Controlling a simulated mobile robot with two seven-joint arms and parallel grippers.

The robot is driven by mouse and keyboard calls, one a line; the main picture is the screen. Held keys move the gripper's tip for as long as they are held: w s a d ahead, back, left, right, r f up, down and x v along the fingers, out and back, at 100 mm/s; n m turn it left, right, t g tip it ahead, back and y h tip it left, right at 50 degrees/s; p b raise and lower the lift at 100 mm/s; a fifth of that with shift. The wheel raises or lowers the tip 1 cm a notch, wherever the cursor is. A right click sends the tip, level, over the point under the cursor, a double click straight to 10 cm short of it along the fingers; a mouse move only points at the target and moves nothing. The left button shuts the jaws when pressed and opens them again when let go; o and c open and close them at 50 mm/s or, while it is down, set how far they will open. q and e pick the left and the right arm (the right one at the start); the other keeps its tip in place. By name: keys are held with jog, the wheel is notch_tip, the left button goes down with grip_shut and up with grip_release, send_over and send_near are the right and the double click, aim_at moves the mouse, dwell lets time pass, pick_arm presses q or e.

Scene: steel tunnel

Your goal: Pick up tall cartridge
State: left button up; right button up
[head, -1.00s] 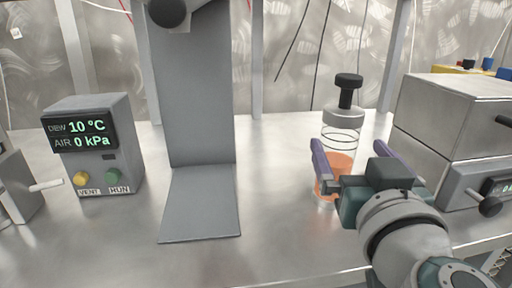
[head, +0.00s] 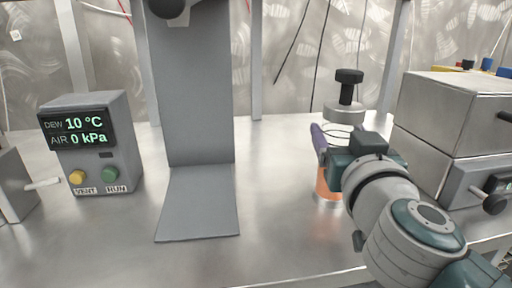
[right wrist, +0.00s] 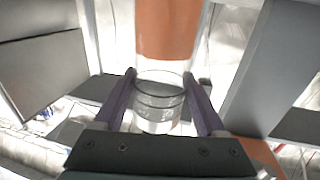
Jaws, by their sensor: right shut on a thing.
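The tall cartridge (head: 328,184) is a clear cylinder with an orange lower part, a grey collar and a black knob on top. It stands upright at the right of the bench in the head view. My right gripper (right wrist: 160,77) is shut on its clear upper section, with one purple finger on each side. In the head view my right gripper (head: 334,137) hides part of the cylinder's middle. I cannot tell whether the base is clear of the bench. My left gripper is not in view.
A grey stand (head: 198,202) with an upright back plate is at mid-bench. A control box (head: 95,145) reading 10 °C and 0 kPa is on the left. A stacked metal unit (head: 455,115) stands close right of the cartridge. The steel bench (head: 270,210) between stand and cartridge is clear.

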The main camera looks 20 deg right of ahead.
grip_shut()
jog(key=shift+r, duration=0.1)
dwell(0.3)
